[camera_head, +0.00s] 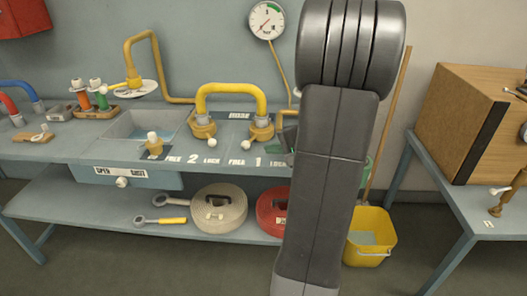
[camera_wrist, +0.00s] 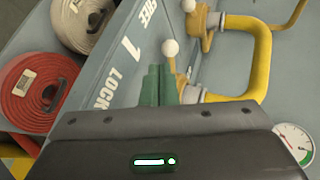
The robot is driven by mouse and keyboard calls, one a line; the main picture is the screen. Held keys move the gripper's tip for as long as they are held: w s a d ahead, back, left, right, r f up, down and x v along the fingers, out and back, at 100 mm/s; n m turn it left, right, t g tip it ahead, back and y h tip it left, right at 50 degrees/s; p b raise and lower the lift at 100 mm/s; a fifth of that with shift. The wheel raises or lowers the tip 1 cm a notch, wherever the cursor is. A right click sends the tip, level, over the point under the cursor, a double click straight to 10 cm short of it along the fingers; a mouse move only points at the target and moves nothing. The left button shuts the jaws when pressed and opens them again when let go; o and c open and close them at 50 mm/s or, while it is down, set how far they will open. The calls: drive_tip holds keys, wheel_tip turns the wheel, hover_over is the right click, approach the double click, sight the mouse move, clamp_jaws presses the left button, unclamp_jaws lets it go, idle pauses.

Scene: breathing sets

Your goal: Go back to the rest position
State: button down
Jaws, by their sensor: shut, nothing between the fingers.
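My gripper (camera_wrist: 157,84) shows in the wrist view as two green fingers close together, shut and empty. Its tips are near a white ball knob (camera_wrist: 170,48) beside the "1 LOCK" lettering on the bench edge; I cannot tell whether they touch. A yellow bent pipe (camera_wrist: 250,60) with brass end fittings lies to the right of the fingers. In the head view, my grey arm stands upright right of centre and hides most of the gripper. The same yellow pipe (camera_head: 231,90) stands on the bench there, left of my arm.
The blue-grey bench (camera_head: 70,150) holds a sink (camera_head: 140,125) and several fittings. A beige hose roll (camera_head: 219,208) and a red one (camera_head: 270,208) lie on its lower shelf. A yellow bucket (camera_head: 370,238) stands right of my arm. A wooden box (camera_head: 460,115) sits on the right table.

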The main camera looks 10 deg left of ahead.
drive_tip(key=v, duration=0.6)
drive_tip(key=shift+s, duration=0.2)
drive_tip(key=shift+r, duration=0.1)
